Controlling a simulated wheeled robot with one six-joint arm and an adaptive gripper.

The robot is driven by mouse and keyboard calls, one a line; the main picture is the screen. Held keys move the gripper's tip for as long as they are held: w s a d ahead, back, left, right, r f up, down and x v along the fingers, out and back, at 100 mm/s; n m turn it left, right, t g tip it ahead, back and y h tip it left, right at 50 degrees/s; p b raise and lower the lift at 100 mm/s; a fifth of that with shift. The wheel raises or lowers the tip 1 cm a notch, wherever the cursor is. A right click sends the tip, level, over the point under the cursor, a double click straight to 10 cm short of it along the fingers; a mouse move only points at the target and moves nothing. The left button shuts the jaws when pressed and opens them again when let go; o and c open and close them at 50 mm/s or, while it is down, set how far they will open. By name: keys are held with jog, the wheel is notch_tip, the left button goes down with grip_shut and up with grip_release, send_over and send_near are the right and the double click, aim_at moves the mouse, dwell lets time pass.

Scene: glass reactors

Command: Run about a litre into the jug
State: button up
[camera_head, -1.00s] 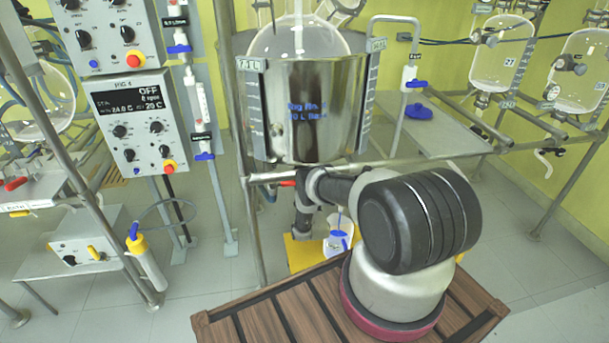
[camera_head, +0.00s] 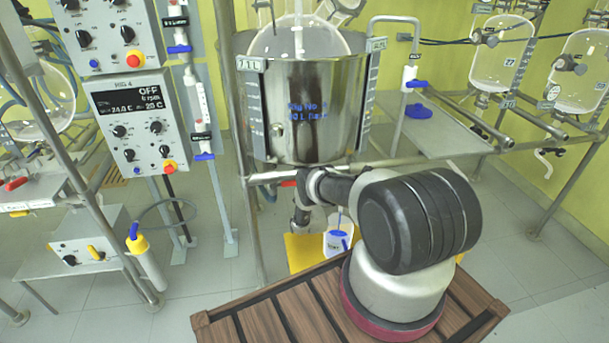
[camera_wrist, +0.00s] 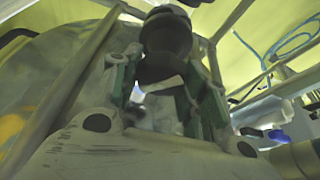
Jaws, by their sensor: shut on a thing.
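The steel-jacketed reactor (camera_head: 318,110) stands in its frame with a glass vessel inside. The white jug (camera_head: 338,244) stands below it on a yellow surface, with blue markings or liquid at its top. A thin blue streak runs down into the jug from above. In the wrist view, my gripper (camera_wrist: 165,97) has its green-padded fingers either side of a pale small part under a dark valve body (camera_wrist: 166,45). It is shut on what looks like the drain valve's handle (camera_wrist: 165,84). The grip itself is largely hidden in the head view by my arm.
The frame's rail (camera_head: 275,177) crosses just above my arm. A yellow-topped cylinder (camera_head: 146,256) and control boxes (camera_head: 130,125) are at the left. A steel shelf (camera_head: 440,125) and glass vessels are at the right. Open floor lies left of the jug.

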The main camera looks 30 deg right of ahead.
jog(key=shift+m, duration=0.4)
jog(key=m+h, duration=0.1)
jog(key=m, duration=0.2)
jog(key=m+g+h, duration=0.1)
jog(key=m+h, duration=0.1)
jog(key=m, duration=0.1)
jog(key=shift+m+g+h, duration=0.3)
jog(key=m+g+h, duration=0.1)
jog(key=m, duration=0.1)
jog(key=m+h, duration=0.1)
jog(key=m, duration=0.2)
jog(key=shift+m+g, duration=0.3)
jog(key=shift+g, duration=0.1)
jog(key=shift+m, duration=0.3)
jog(key=o, duration=1)
jog(key=shift+o, duration=0.2)
jog(key=shift+s, duration=0.1)
jog(key=v, duration=1.2)
